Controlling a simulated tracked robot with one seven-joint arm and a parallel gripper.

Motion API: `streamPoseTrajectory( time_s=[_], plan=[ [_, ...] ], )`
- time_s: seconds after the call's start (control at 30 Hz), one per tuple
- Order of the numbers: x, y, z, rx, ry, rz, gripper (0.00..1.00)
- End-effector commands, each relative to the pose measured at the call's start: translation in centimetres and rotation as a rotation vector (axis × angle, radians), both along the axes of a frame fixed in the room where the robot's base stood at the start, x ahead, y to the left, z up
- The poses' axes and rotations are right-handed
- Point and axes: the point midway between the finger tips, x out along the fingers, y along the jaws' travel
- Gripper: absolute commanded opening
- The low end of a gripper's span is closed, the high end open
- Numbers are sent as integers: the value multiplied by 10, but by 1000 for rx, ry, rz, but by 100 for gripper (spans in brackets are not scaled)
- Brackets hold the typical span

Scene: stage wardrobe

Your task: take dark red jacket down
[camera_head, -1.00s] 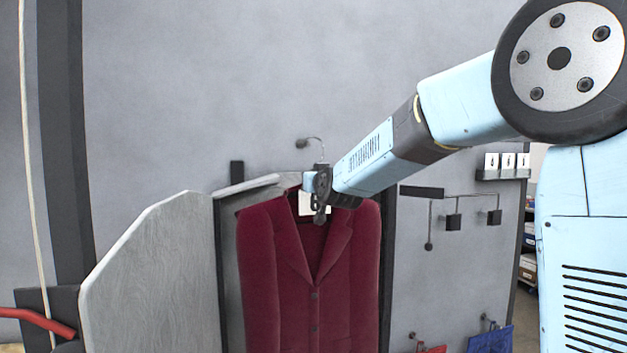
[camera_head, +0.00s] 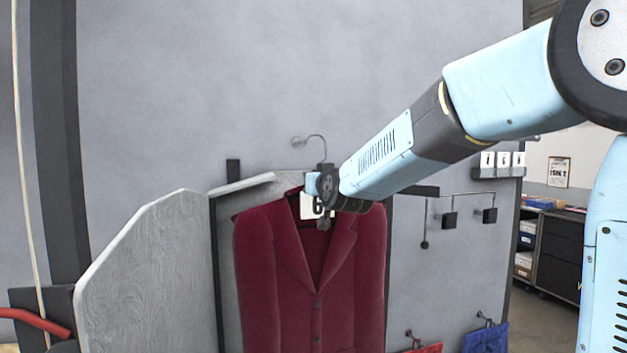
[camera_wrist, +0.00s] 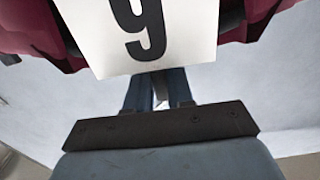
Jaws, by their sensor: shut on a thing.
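The dark red jacket (camera_head: 268,275) hangs upright on its hanger in the head view, in front of the grey wall. A thin curved wire (camera_head: 318,138) runs from a small wall knob (camera_head: 297,141) down towards the hanger's top; I cannot tell if it rests on the knob. My gripper (camera_head: 323,190) is at the jacket's collar, shut on the hanger, its fingertips partly hidden by the wrist. A white number tag (camera_head: 309,209) hangs at the collar. In the wrist view the tag (camera_wrist: 115,50) covers most of what lies beyond my gripper (camera_wrist: 158,92); dark red cloth (camera_wrist: 30,38) shows at both sides.
A grey wooden panel (camera_head: 140,275) stands left of the jacket. Right of it are a dark bracket with hanging weights (camera_head: 450,219), a red item (camera_head: 424,348) and a blue item (camera_head: 487,339). Shelves (camera_head: 525,235) stand beyond the wall's right edge.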

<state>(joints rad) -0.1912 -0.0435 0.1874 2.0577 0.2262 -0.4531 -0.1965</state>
Motion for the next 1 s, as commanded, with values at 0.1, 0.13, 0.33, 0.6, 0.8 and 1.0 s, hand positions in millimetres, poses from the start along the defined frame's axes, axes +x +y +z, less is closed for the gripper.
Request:
streamPoseTrajectory(
  time_s=[0.1,0.13,0.33,0.6,0.8,1.0],
  plan=[
    [-11,-3,2,1,-4,0,0],
    [-13,-4,2,1,-4,0,0],
    [-30,-9,2,1,-4,0,0],
    [-53,-15,1,1,-4,0,0],
    [-70,-20,1,2,-4,-1,0],
    [-85,-25,1,2,-3,-1,0]
  ],
)
